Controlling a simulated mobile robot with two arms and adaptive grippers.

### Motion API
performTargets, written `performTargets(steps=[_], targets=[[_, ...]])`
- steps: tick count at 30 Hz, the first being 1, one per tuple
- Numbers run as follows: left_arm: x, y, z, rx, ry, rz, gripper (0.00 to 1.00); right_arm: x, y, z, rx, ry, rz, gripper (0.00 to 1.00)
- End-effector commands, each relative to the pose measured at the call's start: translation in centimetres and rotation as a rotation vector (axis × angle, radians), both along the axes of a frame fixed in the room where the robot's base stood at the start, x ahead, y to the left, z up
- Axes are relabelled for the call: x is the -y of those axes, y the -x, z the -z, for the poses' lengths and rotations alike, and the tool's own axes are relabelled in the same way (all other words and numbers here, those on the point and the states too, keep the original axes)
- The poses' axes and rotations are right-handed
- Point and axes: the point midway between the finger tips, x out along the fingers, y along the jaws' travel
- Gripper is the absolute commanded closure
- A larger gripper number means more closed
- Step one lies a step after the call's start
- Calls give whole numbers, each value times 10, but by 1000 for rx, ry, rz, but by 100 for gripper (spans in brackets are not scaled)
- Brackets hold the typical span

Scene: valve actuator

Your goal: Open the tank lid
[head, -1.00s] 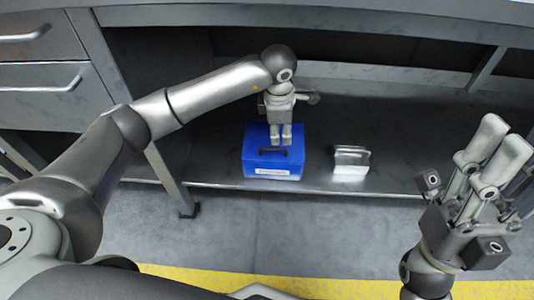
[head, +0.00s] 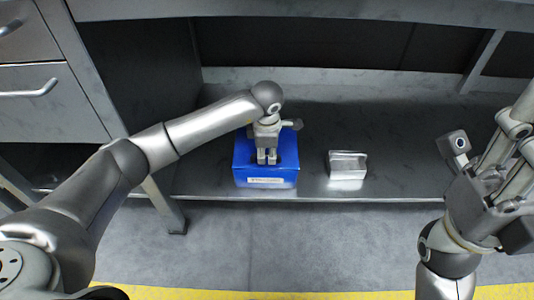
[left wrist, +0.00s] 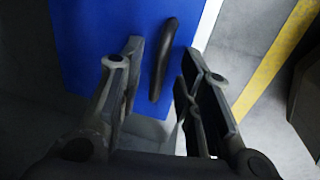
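The tank is a blue box (head: 246,174) with a white label on its front, standing on the low shelf under the bench. In the left wrist view its blue lid (left wrist: 90,35) bears a dark bar handle (left wrist: 163,62). My left gripper (head: 266,158) points down over the lid and hides the handle in the head view. In the left wrist view the left gripper (left wrist: 165,85) is open, with the handle showing between its two fingers; contact cannot be told. My right gripper (head: 514,120) is raised at the right, fingers apart and empty, partly cut off by the picture edge.
A small shiny metal block (head: 347,165) stands on the shelf (head: 400,170) right of the box. Grey drawers (head: 50,100) and a bench leg are at the left. The bench top edge (head: 330,12) runs above. The shelf right of the block is clear.

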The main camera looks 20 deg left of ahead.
Motion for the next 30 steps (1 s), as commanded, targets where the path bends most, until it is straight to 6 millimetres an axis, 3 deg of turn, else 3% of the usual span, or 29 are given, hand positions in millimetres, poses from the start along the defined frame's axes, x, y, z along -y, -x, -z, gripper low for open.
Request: performTargets(steps=[8,16,30], targets=[[0,0,1,0,0,-1,68,0,0,-1,2,0,0,60],[0,0,1,-1,0,-1,100,0,1,-1,3,0,0,60],[0,-1,-2,-13,4,-2,100,0,1,-3,4,0,0,60]])
